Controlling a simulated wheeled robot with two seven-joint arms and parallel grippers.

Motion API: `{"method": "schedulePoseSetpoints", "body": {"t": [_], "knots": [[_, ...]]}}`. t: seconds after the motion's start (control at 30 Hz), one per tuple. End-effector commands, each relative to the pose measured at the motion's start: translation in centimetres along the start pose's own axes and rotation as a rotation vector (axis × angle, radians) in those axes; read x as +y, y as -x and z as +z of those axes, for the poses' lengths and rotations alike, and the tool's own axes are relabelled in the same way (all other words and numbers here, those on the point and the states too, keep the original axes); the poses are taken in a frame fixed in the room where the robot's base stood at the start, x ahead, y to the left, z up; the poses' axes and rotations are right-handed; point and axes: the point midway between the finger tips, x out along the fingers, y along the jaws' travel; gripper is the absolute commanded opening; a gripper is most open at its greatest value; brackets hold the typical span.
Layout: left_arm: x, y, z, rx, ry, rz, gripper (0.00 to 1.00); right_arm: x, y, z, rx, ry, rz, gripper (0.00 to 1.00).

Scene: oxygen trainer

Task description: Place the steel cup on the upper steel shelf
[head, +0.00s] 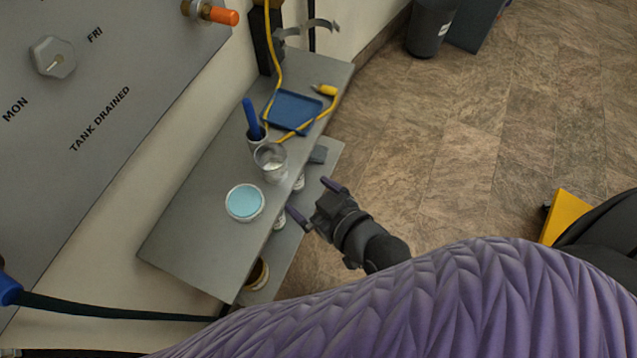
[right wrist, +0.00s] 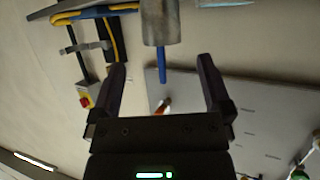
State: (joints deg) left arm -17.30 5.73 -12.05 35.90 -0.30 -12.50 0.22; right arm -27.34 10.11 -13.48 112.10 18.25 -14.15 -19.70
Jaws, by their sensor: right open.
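The steel cup (head: 270,163) stands upright on the upper steel shelf (head: 185,230), near its right edge and just in front of a holder with a blue handle. It appears to be the grey metal cylinder (right wrist: 160,22) at the top of the right wrist view, partly cut off by the frame. My right gripper (head: 310,198) is open and empty. It is to the right of the cup, beyond the shelf edge and apart from the cup. In the right wrist view the cup lies beyond the space between the open fingers. My left gripper is not in view.
A round container with a pale blue top (head: 244,202) stands near the cup. The blue-handled holder (head: 255,128) and a blue tray (head: 294,111) with a yellow cord are behind. A lower shelf (head: 285,262) holds small containers. Open floor lies to the right.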

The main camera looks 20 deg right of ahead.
Motion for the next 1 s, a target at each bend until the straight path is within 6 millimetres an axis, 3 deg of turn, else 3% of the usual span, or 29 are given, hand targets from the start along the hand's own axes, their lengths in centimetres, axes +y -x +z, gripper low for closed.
{"method": "schedulePoseSetpoints", "body": {"t": [0.13,0.2,0.27,0.37,0.4,0.5,0.6,0.73,1.0], "knots": [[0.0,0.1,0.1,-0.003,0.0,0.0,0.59,0.0,0.3,0.2,-0.005,0.0,0.001,1.0],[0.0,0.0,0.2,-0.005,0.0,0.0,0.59,0.1,0.0,2.5,-0.063,-0.007,0.006,1.0],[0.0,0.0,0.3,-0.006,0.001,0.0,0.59,0.3,-0.3,7.0,-0.178,-0.021,0.016,1.0],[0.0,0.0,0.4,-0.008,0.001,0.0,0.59,0.3,1.3,17.7,-0.462,-0.057,0.04,1.0],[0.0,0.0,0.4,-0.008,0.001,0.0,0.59,0.1,2.8,21.7,-0.579,-0.071,0.049,1.0],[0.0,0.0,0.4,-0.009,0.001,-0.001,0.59,-0.6,8.0,29.9,-0.846,-0.101,0.066,1.0],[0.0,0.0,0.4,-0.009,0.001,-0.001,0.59,-1.4,12.8,34.4,-1.032,-0.121,0.074,1.0],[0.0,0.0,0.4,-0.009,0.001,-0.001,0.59,-1.9,15.7,36.4,-1.13,-0.131,0.078,1.0],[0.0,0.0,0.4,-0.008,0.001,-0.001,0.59,-1.9,15.8,36.5,-1.134,-0.131,0.077,1.0]]}}
